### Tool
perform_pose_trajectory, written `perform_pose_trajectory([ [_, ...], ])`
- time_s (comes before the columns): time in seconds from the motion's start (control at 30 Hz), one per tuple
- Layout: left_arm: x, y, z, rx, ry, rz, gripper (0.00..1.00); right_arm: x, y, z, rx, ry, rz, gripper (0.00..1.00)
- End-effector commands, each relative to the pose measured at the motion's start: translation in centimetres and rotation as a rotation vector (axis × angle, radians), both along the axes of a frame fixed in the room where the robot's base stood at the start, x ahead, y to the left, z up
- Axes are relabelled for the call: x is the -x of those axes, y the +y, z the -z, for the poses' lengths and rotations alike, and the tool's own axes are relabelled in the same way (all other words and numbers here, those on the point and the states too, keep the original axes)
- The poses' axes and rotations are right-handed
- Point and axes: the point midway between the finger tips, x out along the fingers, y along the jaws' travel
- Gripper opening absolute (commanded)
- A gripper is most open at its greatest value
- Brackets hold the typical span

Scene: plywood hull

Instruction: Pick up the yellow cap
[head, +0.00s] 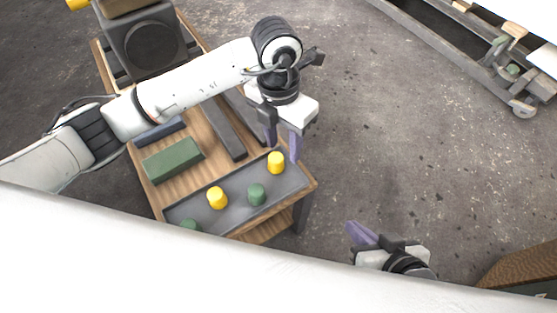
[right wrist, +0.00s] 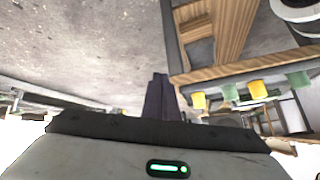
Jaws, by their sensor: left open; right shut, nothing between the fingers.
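Two yellow caps stand on the grey tray (head: 236,208) at the table's front edge. One yellow cap (head: 276,163) is near the tray's right end; the other yellow cap (head: 217,198) is further left. My left gripper (head: 283,143) is open, pointing down with its fingers just above and behind the right-hand cap in the head view. Whether the fingers straddle it I cannot tell. My right gripper (head: 358,234) is shut and empty, off the table to the right. The right wrist view shows its fingers (right wrist: 158,97) and both yellow caps (right wrist: 199,100) beyond.
A green cap (head: 257,194) stands between the yellow ones, and another green cap (head: 190,225) is partly hidden at the left. A green block (head: 173,160) and a dark bar (head: 226,133) lie behind the tray. Open floor (head: 400,130) is to the right; a wheeled cart (head: 470,55) stands beyond.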

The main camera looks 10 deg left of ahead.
Motion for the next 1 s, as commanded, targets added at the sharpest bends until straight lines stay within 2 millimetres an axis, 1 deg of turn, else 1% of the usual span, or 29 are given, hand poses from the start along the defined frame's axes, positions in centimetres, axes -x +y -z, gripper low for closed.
perform_pose_trajectory([
  [0.03, -0.7, 1.0, 0.3, -0.043, -0.021, -0.009, 0.4, 0.0, 0.1, 0.4, -0.001, 0.001, -0.004, 0.0],
  [0.13, -1.1, 1.9, 1.2, -0.079, -0.034, -0.019, 0.4, 0.0, 0.3, 0.6, 0.0, 0.008, -0.016, 0.0],
  [0.3, -1.1, 1.9, 3.8, -0.08, -0.033, -0.02, 0.4, -0.1, 0.7, 0.9, 0.003, 0.024, -0.04, 0.0],
  [0.57, -1.1, 1.9, 5.5, -0.076, -0.034, -0.018, 0.4, -0.2, 1.1, 0.9, -0.005, 0.027, -0.054, 0.0],
  [0.67, -1.0, 2.0, 6.8, -0.076, -0.033, -0.018, 0.4, -0.3, 1.3, 0.8, -0.02, 0.014, -0.053, 0.0],
  [0.83, -0.9, 2.2, 9.4, -0.074, -0.033, -0.018, 0.4, -0.7, 2.1, 0.0, -0.066, -0.02, -0.053, 0.0],
  [0.9, -0.9, 2.2, 10.0, -0.074, -0.033, -0.018, 0.4, -0.8, 2.2, -0.4, -0.076, -0.031, -0.052, 0.0],
  [1.0, -1.0, 2.2, 10.1, -0.075, -0.035, -0.017, 0.4, -0.9, 2.3, -0.8, -0.083, -0.037, -0.052, 0.0],
])
